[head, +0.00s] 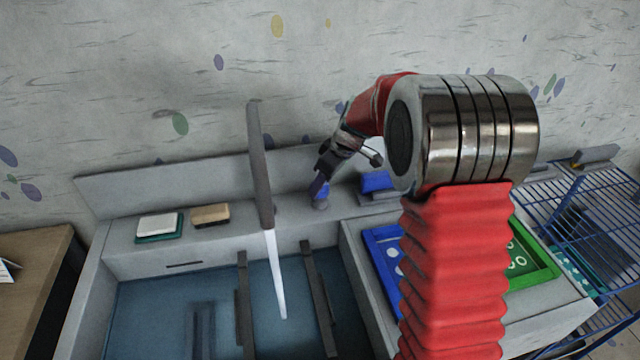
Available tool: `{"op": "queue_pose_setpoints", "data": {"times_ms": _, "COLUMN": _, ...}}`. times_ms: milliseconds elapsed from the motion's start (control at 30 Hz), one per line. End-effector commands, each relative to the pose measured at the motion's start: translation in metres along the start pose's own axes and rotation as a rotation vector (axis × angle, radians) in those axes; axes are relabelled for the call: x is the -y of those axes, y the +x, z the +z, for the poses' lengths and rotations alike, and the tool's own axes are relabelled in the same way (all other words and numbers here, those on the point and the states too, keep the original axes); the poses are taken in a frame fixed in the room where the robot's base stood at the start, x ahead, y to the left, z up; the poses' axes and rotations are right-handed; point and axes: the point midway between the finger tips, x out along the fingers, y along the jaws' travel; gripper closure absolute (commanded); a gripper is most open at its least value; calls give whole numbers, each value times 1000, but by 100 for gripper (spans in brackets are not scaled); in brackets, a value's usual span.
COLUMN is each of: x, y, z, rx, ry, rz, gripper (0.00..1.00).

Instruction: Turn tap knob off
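The grey tap spout (260,165) stands over the blue-floored sink (150,300). A pale stream of water (276,275) runs from its lower end into the sink. A small blue knob (320,191) on a grey base sits on the ledge right of the spout. My gripper (319,180), at the end of my red arm, points down at the knob from above and seems to touch or nearly touch it. The fingers are small and dark here, so I cannot tell whether they are open or shut on the knob.
A sponge-like tan block (210,215) and a white-and-green block (159,227) lie on the ledge at left. A blue object (377,183) stands close right of the knob. Blue and green framed screens lie at right, partly behind my arm, beside a blue wire rack (590,215).

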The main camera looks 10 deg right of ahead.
Motion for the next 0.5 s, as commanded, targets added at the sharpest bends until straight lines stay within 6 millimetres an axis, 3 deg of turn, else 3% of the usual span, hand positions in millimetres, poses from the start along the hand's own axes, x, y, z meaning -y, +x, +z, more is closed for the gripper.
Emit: {"op": "queue_pose_setpoints", "data": {"times_ms": 500, "x": 2, "y": -1, "z": 0, "rx": 1, "ry": 197, "rz": 82, "gripper": 82}}
